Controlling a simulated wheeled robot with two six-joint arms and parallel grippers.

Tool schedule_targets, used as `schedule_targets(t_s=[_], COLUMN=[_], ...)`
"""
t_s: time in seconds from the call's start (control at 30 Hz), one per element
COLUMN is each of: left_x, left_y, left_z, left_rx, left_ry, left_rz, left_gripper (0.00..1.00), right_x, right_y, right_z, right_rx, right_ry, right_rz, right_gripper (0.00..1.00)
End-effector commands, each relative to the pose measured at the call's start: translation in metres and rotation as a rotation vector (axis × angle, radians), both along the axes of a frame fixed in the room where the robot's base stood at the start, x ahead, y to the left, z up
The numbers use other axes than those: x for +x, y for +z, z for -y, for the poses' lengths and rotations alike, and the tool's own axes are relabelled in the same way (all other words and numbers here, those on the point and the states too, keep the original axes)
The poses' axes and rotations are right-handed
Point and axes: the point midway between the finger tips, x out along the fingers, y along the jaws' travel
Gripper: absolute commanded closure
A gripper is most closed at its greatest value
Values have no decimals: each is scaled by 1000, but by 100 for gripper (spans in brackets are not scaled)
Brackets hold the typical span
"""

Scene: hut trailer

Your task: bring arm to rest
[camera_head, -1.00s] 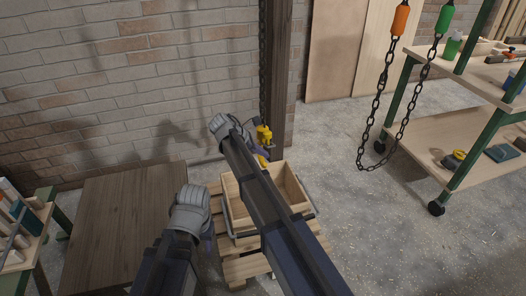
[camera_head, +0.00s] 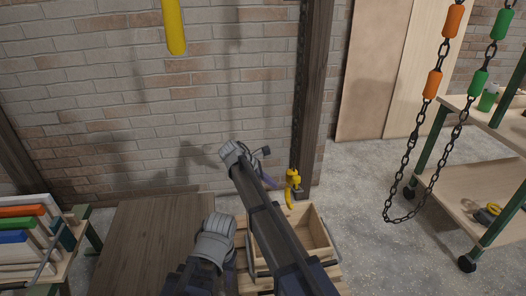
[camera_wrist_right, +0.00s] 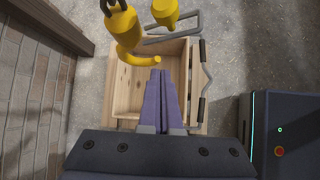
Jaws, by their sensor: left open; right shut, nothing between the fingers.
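My right arm reaches up and left across the head view. Its gripper (camera_head: 263,152) is partly hidden behind the grey wrist. In the right wrist view, its purple fingers (camera_wrist_right: 160,76) are shut and empty above an open wooden crate (camera_wrist_right: 122,92). My left gripper (camera_head: 232,256) is mostly hidden behind its grey wrist, near the dark wooden table's right edge; a little purple shows. It is open, and I see nothing held in it.
The crate (camera_head: 318,235) stands by the post. A yellow hook (camera_head: 292,178) hangs near my right gripper, and shows large in the wrist view (camera_wrist_right: 122,30). The wooden table (camera_head: 150,240) is bare. Chains (camera_head: 408,165) hang before the right-hand bench. A loaded rack (camera_head: 40,235) stands left.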

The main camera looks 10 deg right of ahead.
Motion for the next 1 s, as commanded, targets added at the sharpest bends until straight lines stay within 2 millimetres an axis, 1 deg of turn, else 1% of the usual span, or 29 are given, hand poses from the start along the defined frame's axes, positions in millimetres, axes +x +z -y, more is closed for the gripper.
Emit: schedule_targets(t_s=[0.07,0.17,0.27,0.3,0.4,0.5,0.7,0.83,0.87,0.9,1.0], left_x=[0,0,0,0,0,0,0,0,0,0,0], left_y=[0,0,0,0,0,0,0,0,15,25,45], left_z=[0,0,0,0,0,0,0,0,0,0,0], left_rx=[0,0,0,0,0,0,0,0,0,0,0], left_ry=[0,0,0,0,0,0,0,0,0,0,0], left_rz=[0,0,0,0,0,0,0,0,0,0,0], left_gripper=[50,50,50,50,50,50,50,50,50,50,50], right_x=[-4,-27,-73,-94,-145,-183,-243,-277,-270,-268,-272], right_y=[-1,-7,-20,-25,-37,-44,-50,-51,-35,-25,-6], right_z=[2,12,28,34,42,44,40,35,29,24,13], right_rx=[7,61,175,233,370,475,620,690,685,679,666], right_ry=[-11,-91,-273,-372,-633,-865,-1257,-1492,-1472,-1454,-1424], right_rz=[7,55,152,199,306,381,470,503,495,489,474], right_gripper=[100,100,100,100,100,100,100,100,100,100,100])
